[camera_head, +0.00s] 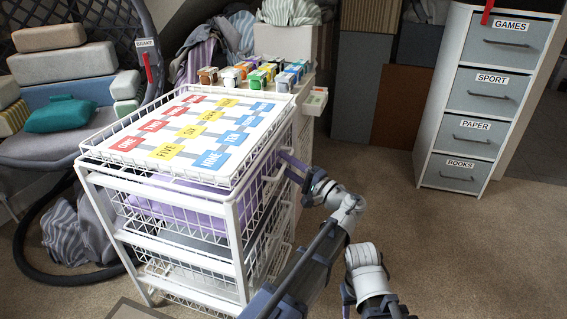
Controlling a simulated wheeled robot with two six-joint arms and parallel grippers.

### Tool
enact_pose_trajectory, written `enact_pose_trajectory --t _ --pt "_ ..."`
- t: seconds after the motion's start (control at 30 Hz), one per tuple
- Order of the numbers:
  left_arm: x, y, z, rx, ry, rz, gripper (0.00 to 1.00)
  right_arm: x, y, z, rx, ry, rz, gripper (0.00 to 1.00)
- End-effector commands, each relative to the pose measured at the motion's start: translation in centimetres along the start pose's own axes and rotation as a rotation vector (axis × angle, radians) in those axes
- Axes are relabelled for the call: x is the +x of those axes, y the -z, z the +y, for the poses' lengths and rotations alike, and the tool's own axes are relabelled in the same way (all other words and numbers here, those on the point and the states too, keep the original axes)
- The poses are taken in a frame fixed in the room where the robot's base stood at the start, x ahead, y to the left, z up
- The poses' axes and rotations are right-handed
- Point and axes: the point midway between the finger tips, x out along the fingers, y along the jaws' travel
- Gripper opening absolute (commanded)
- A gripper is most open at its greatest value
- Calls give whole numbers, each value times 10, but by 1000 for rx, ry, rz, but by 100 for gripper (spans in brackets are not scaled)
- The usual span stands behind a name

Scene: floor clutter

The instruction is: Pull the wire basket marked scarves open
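A white wire basket unit (228,238) stands at the left centre, with its basket fronts facing right. No label reading scarves shows from here, so I cannot tell which basket carries it. The top basket (180,200) holds purple cloth, and the middle basket (190,243) holds something grey. A lower basket (180,285) shows beneath. My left gripper (286,163) is at the front of the top basket, by its white handle (273,172). The angle hides whether its fingers are open or closed on the handle. Part of my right arm shows at lower right; its gripper is not visible.
A white tray (86,156) with a numbered word sheet tops the unit. Several small boxes (285,80) stand behind. A drawer cabinet (438,135) stands at right. A hanging chair (60,160) with cushions is at left. The carpet (460,240) at right is clear.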

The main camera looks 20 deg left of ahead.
Motion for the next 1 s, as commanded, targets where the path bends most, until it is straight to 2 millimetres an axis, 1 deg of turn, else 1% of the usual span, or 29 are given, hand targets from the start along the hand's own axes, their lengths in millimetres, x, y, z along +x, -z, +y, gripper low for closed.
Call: enact_pose_trajectory --t 0.03,0.3,0.33,1.0 --pt "0 0 0 0 0 0 32 0 0 0 0 0 0 50" --pt "0 0 0 0 0 0 2 0 0 0 0 0 0 50" --pt "0 0 0 0 0 0 0 0 0 0 0 0 0 50" --pt "0 0 0 0 -1 -1 0 0 0 0 0 0 0 50"
